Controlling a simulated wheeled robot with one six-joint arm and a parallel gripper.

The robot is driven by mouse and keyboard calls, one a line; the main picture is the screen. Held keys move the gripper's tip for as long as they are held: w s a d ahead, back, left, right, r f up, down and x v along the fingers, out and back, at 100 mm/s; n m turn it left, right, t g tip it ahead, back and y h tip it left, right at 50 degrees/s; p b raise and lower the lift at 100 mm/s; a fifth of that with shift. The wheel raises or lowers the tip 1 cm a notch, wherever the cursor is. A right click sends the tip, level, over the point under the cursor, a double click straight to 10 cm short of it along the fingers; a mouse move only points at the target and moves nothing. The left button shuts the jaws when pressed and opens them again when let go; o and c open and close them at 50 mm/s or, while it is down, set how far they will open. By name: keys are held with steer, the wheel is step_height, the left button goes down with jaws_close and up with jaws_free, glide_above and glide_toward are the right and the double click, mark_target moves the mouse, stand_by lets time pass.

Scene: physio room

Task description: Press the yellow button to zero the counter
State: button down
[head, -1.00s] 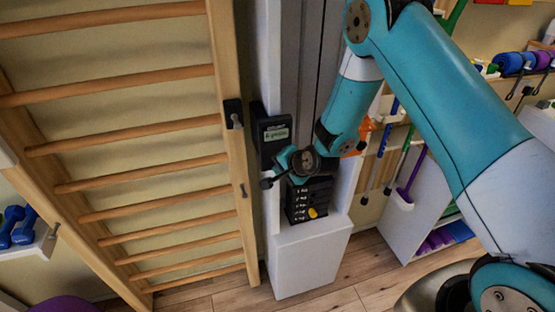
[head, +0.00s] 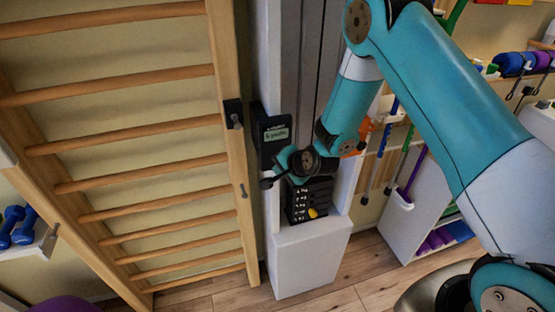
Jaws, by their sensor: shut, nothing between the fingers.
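The counter (head: 273,134) is a dark upright box with a small greenish display, fixed to the left side of the grey and white machine column. Its display text is too small to read surely. My gripper (head: 268,183) is shut and empty, with its tip at the lower part of the counter. I cannot tell whether it touches the counter. No yellow button shows on the counter; its lower part is partly hidden by my gripper and wrist. A yellow knob (head: 313,213) shows lower down, on the front of the black weight stack (head: 297,213).
Wooden wall bars (head: 228,100) stand close to the left of the counter, with a dark bracket (head: 233,114) on their upright. A white base box (head: 308,262) is below the stack. Blue dumbbells (head: 18,228) lie on a shelf at far left. A rack with poles is at right.

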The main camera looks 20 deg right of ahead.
steer(key=shift+w, duration=0.15)
stand_by(0.4)
steer(key=shift+w, duration=0.3)
steer(key=shift+w+b, duration=0.35)
steer(key=shift+w, duration=0.1)
stand_by(0.9)
steer(key=shift+s, duration=0.9)
steer(key=s, duration=0.5)
steer(key=shift+b, duration=0.3)
stand_by(0.4)
